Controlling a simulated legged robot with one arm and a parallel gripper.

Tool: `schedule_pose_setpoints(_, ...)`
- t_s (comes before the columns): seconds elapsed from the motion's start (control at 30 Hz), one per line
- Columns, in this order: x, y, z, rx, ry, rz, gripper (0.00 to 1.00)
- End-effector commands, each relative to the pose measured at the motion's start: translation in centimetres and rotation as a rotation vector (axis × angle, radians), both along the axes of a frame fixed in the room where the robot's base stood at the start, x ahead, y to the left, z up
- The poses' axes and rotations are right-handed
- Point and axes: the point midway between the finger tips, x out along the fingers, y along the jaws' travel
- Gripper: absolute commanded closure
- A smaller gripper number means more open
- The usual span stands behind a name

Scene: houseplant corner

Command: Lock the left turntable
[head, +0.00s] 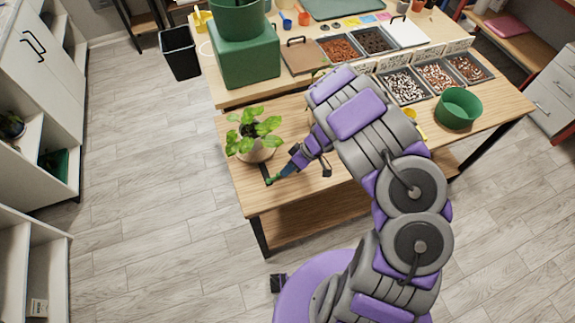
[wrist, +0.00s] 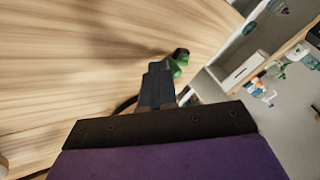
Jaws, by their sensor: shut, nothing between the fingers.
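A leafy plant in a pale pot (head: 256,152) stands at the left front of the wooden table. A dark piece beside the pot (head: 265,172) looks like part of the left turntable; the rest is hidden or too small to tell. My gripper (head: 280,176) reaches down just right of the pot, near the table's front edge. In the wrist view my gripper (wrist: 158,80) is shut, with nothing between the fingers. A small green part with a dark and red end (wrist: 179,62) is right by the fingertips; I cannot tell whether they touch.
A round green pot (head: 459,108) stands at the table's right. Behind are trays of pebbles (head: 403,86) and bark (head: 340,48), a brown board (head: 302,56) and a large green box (head: 246,58). My arm hides the table's middle.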

Motion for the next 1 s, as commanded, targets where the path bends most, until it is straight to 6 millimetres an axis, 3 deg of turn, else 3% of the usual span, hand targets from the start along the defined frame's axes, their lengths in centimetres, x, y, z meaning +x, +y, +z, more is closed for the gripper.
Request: schedule_pose_setpoints(1.0, -0.61, 0.10, -0.02, 0.003, 0.001, -0.077, 1.00)
